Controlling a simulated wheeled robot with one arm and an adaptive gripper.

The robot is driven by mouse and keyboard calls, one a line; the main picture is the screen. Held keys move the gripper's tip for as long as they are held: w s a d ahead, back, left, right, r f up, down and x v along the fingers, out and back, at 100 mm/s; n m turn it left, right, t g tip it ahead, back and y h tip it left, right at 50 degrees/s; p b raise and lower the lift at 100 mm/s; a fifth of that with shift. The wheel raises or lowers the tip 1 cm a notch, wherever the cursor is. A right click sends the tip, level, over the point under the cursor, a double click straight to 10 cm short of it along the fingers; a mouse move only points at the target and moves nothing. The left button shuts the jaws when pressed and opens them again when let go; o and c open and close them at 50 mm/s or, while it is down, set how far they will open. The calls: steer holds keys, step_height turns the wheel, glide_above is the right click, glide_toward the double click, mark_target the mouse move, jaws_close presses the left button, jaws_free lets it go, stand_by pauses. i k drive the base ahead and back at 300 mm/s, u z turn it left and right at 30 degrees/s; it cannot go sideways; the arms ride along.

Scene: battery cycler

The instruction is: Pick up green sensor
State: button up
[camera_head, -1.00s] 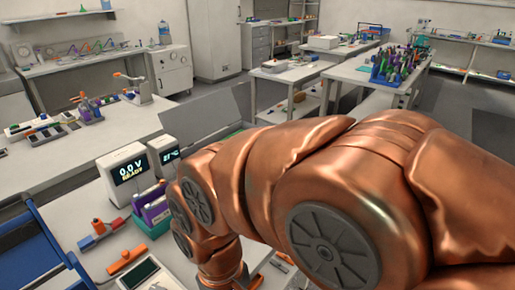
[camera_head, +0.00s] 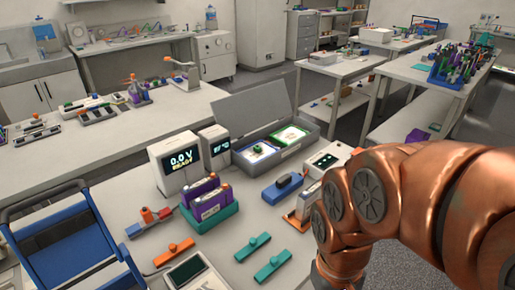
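Two small bars with a raised knob lie flat on the near table. The green sensor (camera_head: 252,247) is the left one, and a more teal bar (camera_head: 272,265) lies just right of and nearer than it, apart from it. Nothing covers either one. My copper arm comes in from the right and bends down at the lower edge, to the right of both bars. My gripper is below the frame, so its fingers and anything in them are hidden.
An orange bar (camera_head: 174,252) and a grey meter (camera_head: 188,272) lie left of the sensor. A green holder with purple cells (camera_head: 208,212) stands behind it. A blue clamp-like block (camera_head: 283,188) and an open grey case (camera_head: 272,150) are further back. A blue cart (camera_head: 70,262) stands at left.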

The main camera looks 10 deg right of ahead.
mark_target(256, 148)
steer(key=u, duration=3.8)
steer(key=k, duration=1.65)
steer(key=z, duration=1.6)
steer(key=i, duration=0.5)
steer(key=u, duration=0.05)
